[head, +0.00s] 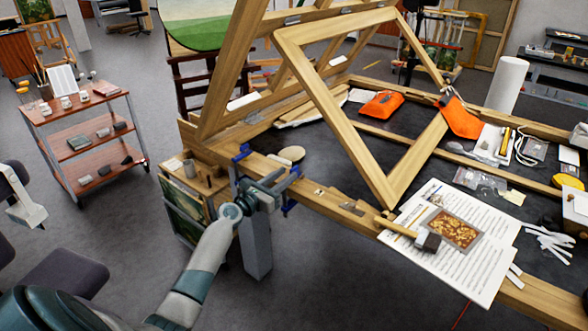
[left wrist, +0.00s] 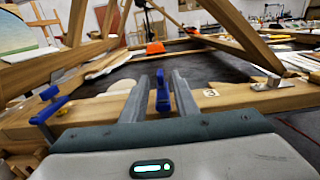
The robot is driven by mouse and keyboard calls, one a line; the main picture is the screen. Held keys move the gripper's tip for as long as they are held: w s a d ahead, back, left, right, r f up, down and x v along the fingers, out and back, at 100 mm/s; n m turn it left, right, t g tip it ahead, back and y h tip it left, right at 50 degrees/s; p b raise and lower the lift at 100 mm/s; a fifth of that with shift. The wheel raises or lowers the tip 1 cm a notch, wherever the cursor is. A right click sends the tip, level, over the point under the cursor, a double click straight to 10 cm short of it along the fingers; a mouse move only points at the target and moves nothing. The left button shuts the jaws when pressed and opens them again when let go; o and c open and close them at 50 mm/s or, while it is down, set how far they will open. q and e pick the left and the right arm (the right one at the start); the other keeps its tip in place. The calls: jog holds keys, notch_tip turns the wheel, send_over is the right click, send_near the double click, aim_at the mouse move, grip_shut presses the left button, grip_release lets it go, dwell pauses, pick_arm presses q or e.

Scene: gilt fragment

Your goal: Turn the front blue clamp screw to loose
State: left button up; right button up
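Two blue clamps sit on the wooden beam at the table's near left edge. One blue clamp (head: 242,152) is toward the left corner and also shows at the left in the left wrist view (left wrist: 49,106). The other blue clamp (head: 287,207) is farther right, by my left gripper (head: 279,181). In the left wrist view, the blue upright part of this clamp (left wrist: 162,92) stands between my two grey fingers (left wrist: 160,95). The fingers are apart, with a narrow gap visible on either side of it. My gripper partly hides this clamp in the head view.
A large wooden frame (head: 335,123) leans over the table. A mallet (head: 430,242) and printed sheets (head: 450,275) lie to the right on the near edge. A small crate (head: 190,172) stands left of the clamps. Orange items (head: 381,104) lie farther back.

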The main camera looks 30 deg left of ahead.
aim_at(290, 171)
pick_arm(q)
jog(key=shift+w+d, duration=0.15)
jog(key=shift+w, duration=1.2)
jog(key=shift+w+d, duration=0.1)
jog(key=shift+w, duration=1.2)
jog(key=shift+c, duration=0.6)
grip_shut()
